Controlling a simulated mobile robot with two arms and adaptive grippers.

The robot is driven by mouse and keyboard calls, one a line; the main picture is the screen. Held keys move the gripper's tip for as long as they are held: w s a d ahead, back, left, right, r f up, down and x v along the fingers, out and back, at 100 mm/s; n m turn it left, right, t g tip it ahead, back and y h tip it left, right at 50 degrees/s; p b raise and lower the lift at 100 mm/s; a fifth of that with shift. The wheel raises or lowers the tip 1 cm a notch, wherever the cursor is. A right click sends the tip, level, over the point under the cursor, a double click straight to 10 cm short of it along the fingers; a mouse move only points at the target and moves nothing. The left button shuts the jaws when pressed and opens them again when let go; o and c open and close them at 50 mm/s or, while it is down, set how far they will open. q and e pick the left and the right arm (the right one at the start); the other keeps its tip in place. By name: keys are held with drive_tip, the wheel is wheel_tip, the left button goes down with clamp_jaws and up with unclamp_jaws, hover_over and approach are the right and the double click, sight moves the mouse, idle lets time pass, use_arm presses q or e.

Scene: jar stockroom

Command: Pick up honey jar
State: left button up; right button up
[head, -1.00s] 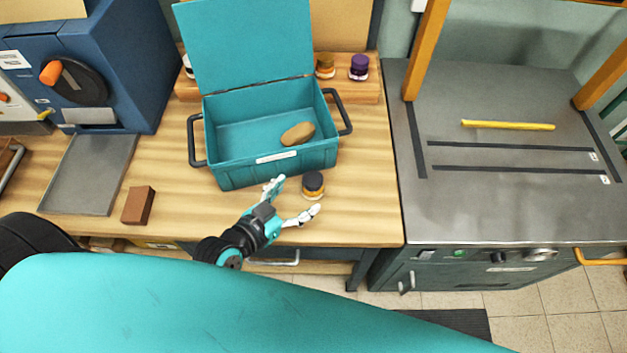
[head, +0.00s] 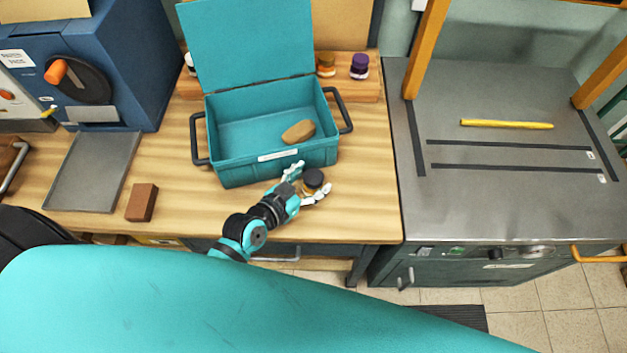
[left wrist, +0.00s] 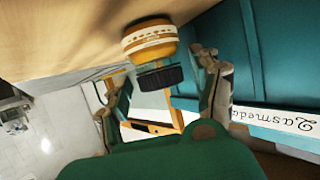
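A jar with a black lid (head: 313,178), which looks like the honey jar, stands on the wooden bench just in front of the teal box. In the left wrist view its amber body (left wrist: 150,36) shows a pale label band too small to read. My left gripper (head: 307,182) is open, with one finger on each side of the jar. In the left wrist view the open fingers (left wrist: 160,90) flank the dark lid, with gaps visible. My right gripper is not in view.
The open teal box (head: 262,171) holds a brown oval object (head: 298,132) and stands close beyond the jar. An amber jar (head: 326,66) and a purple jar (head: 359,67) stand on the rear shelf. A brown block (head: 141,202) and grey tray (head: 91,177) lie left.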

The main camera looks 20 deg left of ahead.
use_arm(q)
drive_tip(key=c, duration=1.1)
drive_tip(key=shift+c, duration=0.3)
